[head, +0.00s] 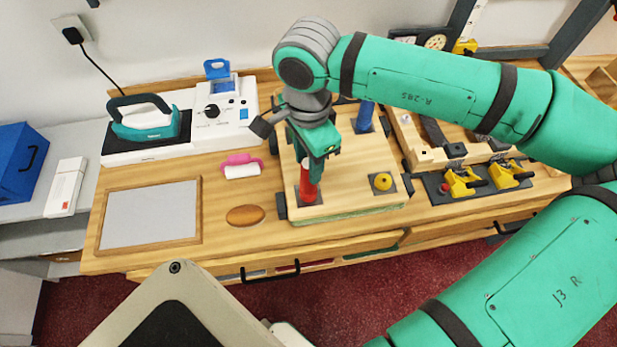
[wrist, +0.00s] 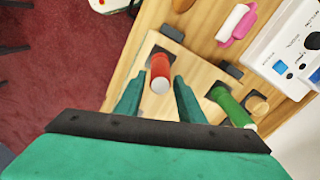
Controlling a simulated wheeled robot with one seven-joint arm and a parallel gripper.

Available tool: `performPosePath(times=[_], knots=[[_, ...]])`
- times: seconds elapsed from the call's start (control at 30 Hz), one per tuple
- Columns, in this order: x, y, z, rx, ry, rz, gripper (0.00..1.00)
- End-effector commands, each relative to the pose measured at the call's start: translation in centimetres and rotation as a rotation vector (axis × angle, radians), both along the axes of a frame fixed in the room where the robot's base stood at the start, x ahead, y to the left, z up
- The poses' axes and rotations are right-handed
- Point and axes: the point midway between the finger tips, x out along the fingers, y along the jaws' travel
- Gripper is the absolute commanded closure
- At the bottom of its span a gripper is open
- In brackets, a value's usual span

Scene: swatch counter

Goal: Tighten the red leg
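The red leg (head: 308,190) stands on a dark square plate at the near left corner of a light wooden board (head: 345,200). In the wrist view, the red leg (wrist: 160,68) shows between the two fingertips of my gripper (wrist: 158,80), with a visible gap on each side. My gripper (head: 313,165) is open and points down over the leg's top in the head view. I cannot tell how far the fingers reach down beside it. A green leg (wrist: 232,107) stands on the board beyond the right finger.
An iron (head: 146,128) on its station, a pink-and-white roller (head: 240,168), a brown oval (head: 245,215) and a framed grey panel (head: 150,215) lie left of the board. Yellow clamps (head: 462,183) stand to the right. The counter's front edge is close to the red leg.

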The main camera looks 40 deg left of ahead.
Motion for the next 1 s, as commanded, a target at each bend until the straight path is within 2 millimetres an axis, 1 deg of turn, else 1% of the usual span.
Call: performPosePath(times=[0.4, 0.53, 0.67, 1.0], knots=[[0.00, 0.00, 0.01, 0.001, 0.000, 0.494, 0.65], [-0.01, 0.00, -0.01, 0.002, 0.000, 0.628, 0.65], [0.01, -0.01, -0.01, 0.001, 0.000, 0.695, 0.65], [0.01, -0.03, -0.01, 0.001, 0.000, 0.727, 0.65]])
